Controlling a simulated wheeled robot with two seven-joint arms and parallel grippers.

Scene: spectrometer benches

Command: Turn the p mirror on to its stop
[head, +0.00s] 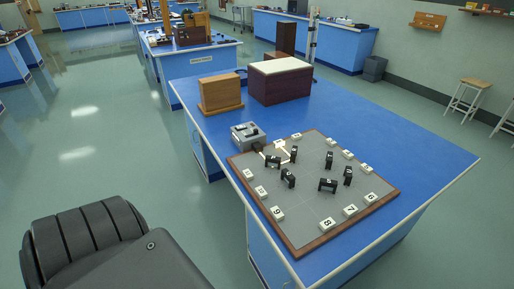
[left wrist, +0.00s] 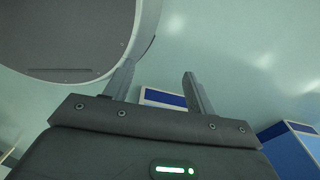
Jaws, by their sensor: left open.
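In the head view a grey board (head: 312,212) with a brown wooden rim lies on the blue bench. Several small black mirror mounts stand on it, among them one at the left (head: 273,161) and one at the front right (head: 327,185). Which one is the p mirror I cannot tell; their letters are too small to read. A pale line runs near the mounts at the board's back left. My left gripper (left wrist: 160,88) shows only in the left wrist view, its two fingers apart and nothing between them, away from the board. My right gripper is not in view.
White numbered blocks, such as the 8 block (head: 327,224), stand around the board's edge. A grey box (head: 247,135) sits at its back left corner. A wooden block (head: 221,93) and a dark red box (head: 280,85) stand farther back. The bench's right side is clear.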

